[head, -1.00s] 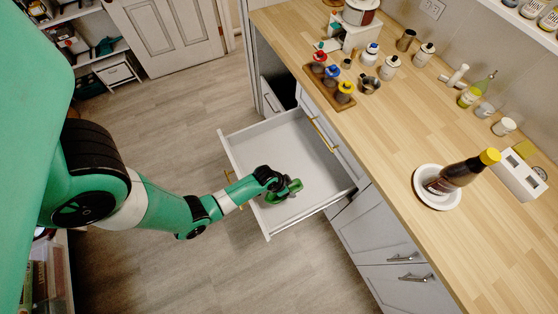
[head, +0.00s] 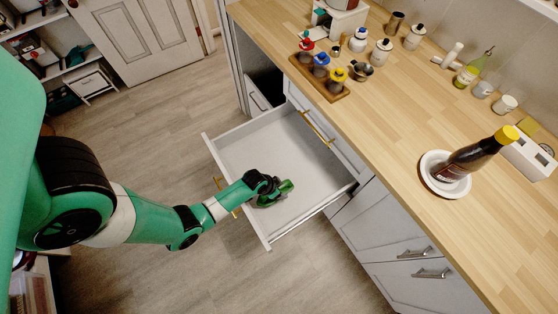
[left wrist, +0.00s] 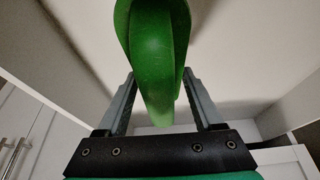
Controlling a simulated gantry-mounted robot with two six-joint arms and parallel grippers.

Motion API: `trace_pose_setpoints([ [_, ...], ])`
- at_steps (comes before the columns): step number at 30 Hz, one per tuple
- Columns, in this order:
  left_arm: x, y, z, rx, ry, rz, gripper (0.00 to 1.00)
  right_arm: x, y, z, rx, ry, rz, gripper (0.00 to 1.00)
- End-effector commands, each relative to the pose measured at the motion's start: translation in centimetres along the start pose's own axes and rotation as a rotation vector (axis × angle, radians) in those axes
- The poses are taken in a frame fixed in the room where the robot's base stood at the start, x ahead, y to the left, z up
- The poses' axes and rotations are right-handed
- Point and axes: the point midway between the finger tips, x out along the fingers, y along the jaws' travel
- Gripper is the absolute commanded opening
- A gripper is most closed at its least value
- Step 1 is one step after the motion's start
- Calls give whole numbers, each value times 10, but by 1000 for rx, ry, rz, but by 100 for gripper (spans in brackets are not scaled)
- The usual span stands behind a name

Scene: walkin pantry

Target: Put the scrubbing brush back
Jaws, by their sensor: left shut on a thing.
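My left gripper (head: 266,187) is shut on a green scrubbing brush (head: 284,191). It holds the brush inside the open white drawer (head: 290,145), near the drawer's front side. In the left wrist view, the smooth green body of the brush (left wrist: 153,60) stands between the two grey fingers (left wrist: 160,105). I cannot tell whether the brush touches the drawer floor. Its far side is hidden. My right gripper is not in view.
The drawer is otherwise empty. A wooden counter (head: 400,130) runs along its right side, with a dark bottle (head: 475,160) on a white dish and several jars on a wooden board (head: 320,82). Open floor (head: 150,120) lies to the left.

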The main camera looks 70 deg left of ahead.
Motion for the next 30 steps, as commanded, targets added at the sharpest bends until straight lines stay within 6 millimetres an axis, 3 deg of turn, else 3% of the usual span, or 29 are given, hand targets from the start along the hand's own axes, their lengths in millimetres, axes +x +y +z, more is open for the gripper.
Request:
trace_pose_setpoints([
  [1, 13, 0, 6, 0, -2, 1, 16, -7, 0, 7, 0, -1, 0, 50],
  [4, 24, 0, 10, 0, -2, 0, 16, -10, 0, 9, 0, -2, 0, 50],
  [15, 29, 0, 12, 0, 0, 0, 16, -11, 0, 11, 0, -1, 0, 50],
  [16, 27, 0, 12, 0, -1, 0, 74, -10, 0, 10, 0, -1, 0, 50],
  [18, 27, 0, 12, 0, -1, 0, 86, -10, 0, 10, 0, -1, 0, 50],
  [21, 27, 0, 12, 0, -1, 0, 98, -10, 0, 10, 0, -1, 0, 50],
  [30, 23, 0, 10, 0, -1, 0, 98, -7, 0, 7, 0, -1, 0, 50],
])
